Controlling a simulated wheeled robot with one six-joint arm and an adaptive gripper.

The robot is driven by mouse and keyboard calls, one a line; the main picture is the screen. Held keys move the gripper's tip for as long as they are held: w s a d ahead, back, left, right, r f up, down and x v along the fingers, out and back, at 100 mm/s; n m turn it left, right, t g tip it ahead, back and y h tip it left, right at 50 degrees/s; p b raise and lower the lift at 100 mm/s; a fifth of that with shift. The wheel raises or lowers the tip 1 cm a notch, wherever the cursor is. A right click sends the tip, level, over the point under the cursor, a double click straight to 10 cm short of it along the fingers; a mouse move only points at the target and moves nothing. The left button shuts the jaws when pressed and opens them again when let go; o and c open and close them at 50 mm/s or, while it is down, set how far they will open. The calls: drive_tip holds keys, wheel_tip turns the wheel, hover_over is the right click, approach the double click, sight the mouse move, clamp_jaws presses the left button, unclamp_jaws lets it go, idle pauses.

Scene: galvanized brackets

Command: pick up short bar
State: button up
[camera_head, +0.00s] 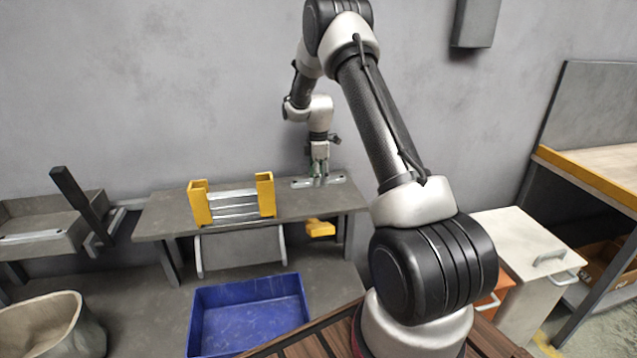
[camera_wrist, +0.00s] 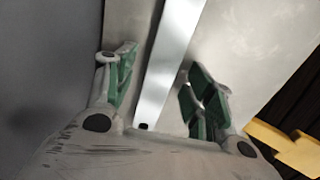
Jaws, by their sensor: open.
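A flat silver metal bar (camera_wrist: 172,55) lies on the grey work table, and I take it to be the short bar. In the wrist view it runs lengthwise between the two fingers, with a dark hole near its close end. In the head view the bar (camera_head: 334,181) lies at the right part of the table. My gripper (camera_head: 319,178) points down over the bar's middle and hides part of it. In the wrist view my gripper (camera_wrist: 160,80) is open, one green-padded finger on each side of the bar. I cannot tell whether either finger touches it.
A yellow rack (camera_head: 200,203) holding several silver bars stands left of my gripper on the same table (camera_head: 160,222). A blue bin (camera_head: 250,290) sits on the floor in front. A yellow object (camera_head: 320,229) is below the table's front edge. The wall is close behind.

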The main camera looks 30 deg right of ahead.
drive_tip(key=shift+f, duration=0.1)
clamp_jaws()
